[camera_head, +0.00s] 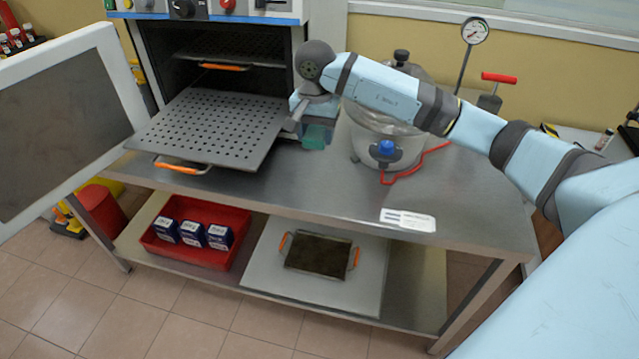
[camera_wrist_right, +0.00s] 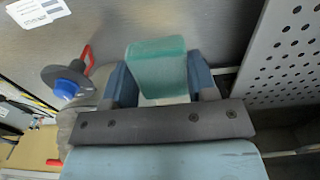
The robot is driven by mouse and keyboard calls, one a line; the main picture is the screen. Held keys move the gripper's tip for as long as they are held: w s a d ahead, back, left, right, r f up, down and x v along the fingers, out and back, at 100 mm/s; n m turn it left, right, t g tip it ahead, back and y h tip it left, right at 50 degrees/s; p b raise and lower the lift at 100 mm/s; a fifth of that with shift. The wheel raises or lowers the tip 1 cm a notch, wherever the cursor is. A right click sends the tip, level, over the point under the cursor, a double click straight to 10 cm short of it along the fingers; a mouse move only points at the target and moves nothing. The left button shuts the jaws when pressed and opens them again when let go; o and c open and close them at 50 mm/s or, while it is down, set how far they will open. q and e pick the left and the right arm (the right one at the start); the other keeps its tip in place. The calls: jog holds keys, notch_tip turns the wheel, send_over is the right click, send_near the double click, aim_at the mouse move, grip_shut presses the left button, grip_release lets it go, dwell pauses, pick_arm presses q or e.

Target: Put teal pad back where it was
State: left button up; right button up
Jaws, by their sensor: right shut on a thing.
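The teal pad (camera_wrist_right: 158,68) is a small block held between the two fingers of my right gripper (camera_wrist_right: 160,85). In the head view the teal pad (camera_head: 317,136) shows below my right gripper (camera_head: 312,122), over the steel table beside the right edge of the pulled-out perforated shelf. The gripper is shut on the pad. Whether the pad touches the tabletop cannot be told. My left gripper is not in view.
The perforated shelf (camera_head: 210,125) sticks out of the open oven (camera_head: 222,45), whose door (camera_head: 62,115) stands open at left.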

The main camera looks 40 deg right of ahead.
aim_at(316, 191)
notch_tip(316, 191, down, 15)
jog(key=shift+f, duration=0.2)
dwell(0.3)
jog(key=shift+f, duration=0.15)
jog(key=o, duration=0.9)
